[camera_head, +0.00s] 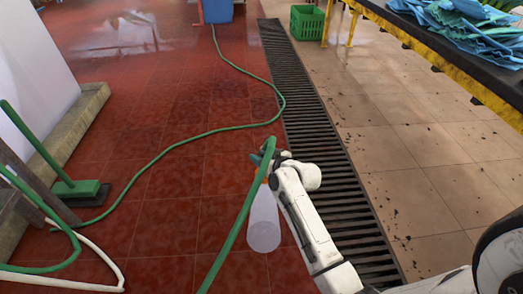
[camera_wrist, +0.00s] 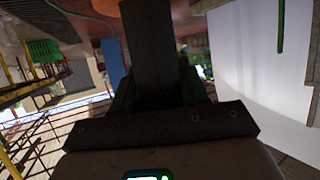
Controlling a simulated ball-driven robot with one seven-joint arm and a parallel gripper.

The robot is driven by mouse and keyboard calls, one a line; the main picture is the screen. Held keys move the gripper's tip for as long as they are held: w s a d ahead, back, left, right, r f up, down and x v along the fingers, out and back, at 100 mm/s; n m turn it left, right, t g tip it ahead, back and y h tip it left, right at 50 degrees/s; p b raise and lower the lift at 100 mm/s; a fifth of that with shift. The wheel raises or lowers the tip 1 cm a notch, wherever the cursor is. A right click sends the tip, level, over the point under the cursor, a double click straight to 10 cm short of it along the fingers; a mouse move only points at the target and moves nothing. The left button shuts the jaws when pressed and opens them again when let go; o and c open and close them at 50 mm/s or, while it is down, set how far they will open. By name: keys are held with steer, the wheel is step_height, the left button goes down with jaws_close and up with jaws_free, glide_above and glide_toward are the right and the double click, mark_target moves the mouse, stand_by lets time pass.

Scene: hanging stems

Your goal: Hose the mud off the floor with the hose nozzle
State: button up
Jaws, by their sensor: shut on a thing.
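The green hose (camera_head: 239,222) rises from the bottom edge of the head view to my gripper (camera_head: 272,158). My gripper is shut on the hose nozzle (camera_head: 268,148) at the hose's upper end, above the red tiled floor. A pale, translucent rounded shape (camera_head: 263,222) shows just below it; I cannot tell whether it is spray. Dark specks of mud (camera_head: 398,210) lie scattered on the beige tiles (camera_head: 365,100) at right. Brownish blotches show on the red tiles (camera_head: 165,222). In the wrist view my dark gripper (camera_wrist: 150,50) fills the middle and the nozzle is not clear.
A slatted drain (camera_head: 300,100) runs between red and beige tiles. More green hose (camera_head: 190,138) winds across the red floor to a blue container (camera_head: 217,10). A green broom (camera_head: 78,188) leans at left. A green crate (camera_head: 307,22) and a yellow-edged table (camera_head: 450,65) stand at right.

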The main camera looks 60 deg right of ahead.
steer(key=s+a+p, duration=0.3)
steer(key=s+a, duration=0.1)
steer(key=a, duration=0.1)
steer(key=shift+a, duration=0.15)
stand_by(0.5)
stand_by(0.7)
